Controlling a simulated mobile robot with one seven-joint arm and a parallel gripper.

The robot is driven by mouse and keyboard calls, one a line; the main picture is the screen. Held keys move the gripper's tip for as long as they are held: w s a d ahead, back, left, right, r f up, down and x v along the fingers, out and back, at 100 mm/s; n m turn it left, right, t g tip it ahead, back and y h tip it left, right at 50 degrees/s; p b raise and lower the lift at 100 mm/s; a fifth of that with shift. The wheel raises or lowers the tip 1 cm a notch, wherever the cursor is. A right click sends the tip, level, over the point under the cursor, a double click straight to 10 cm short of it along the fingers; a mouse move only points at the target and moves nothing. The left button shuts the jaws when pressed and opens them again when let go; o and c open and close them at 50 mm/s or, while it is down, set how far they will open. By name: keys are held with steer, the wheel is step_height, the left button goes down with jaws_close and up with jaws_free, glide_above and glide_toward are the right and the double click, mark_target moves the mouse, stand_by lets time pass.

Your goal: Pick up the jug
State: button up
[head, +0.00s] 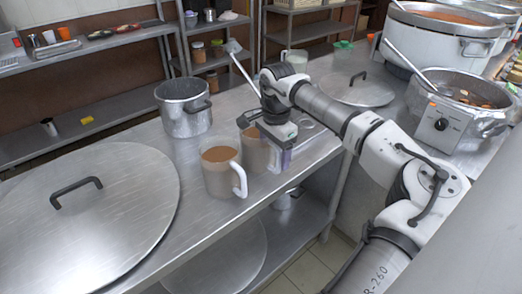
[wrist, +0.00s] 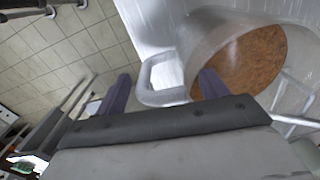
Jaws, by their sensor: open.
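Two clear jugs with brown contents stand on the steel counter. The nearer jug (head: 218,174) has a white handle on its right side. The other jug (head: 254,150) is just behind it, partly hidden by my gripper (head: 283,157). My gripper is open at that rear jug's right side. In the wrist view, a jug (wrist: 240,60), seemingly the rear one, fills the upper right. Its pale handle (wrist: 150,76) lies between the spread purple fingers of my gripper (wrist: 164,88). I cannot tell whether the fingers touch it.
A steel pot (head: 184,110) stands behind the jugs. A large lid (head: 110,215) covers the counter's left part, and another lid (head: 355,92) lies at the back right. A cooker pot with a ladle (head: 450,125) stands at right. The counter's front edge runs close to the jugs.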

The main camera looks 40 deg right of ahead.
jaws_close()
steer(key=shift+r, duration=0.1)
stand_by(0.3)
steer(key=shift+r, duration=0.2)
stand_by(0.3)
